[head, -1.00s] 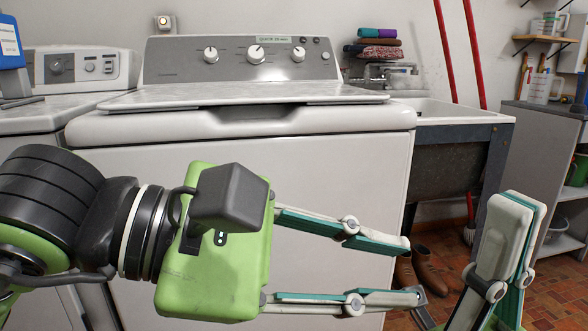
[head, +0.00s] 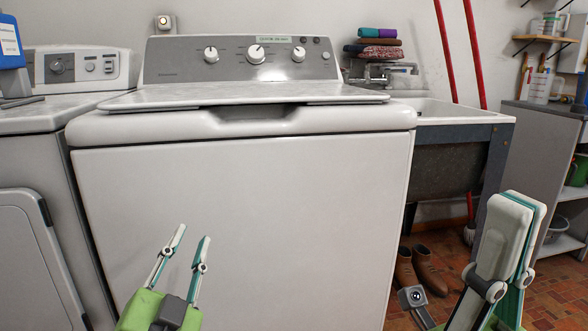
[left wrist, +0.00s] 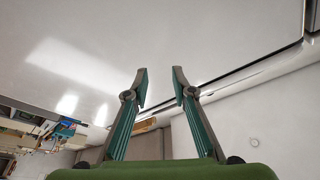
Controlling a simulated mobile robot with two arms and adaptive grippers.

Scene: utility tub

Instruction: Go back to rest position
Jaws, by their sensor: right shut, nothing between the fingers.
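My left gripper (head: 194,236) is low in the head view, in front of the washing machine's white front, with its fingers pointing up. The fingers are apart with nothing between them. The left wrist view also shows this gripper (left wrist: 160,72) open and empty, with a white appliance surface beyond the fingertips. My right gripper (head: 520,203) stands upright at the lower right of the head view, its fingers together and empty.
The white washing machine (head: 240,210) fills the middle. A second white appliance (head: 30,160) stands at left. The utility tub (head: 455,113) is to the right, with folded cloths (head: 378,42) behind it. Brown boots (head: 425,270) stand on the tiled floor. A grey shelf unit (head: 545,140) is at far right.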

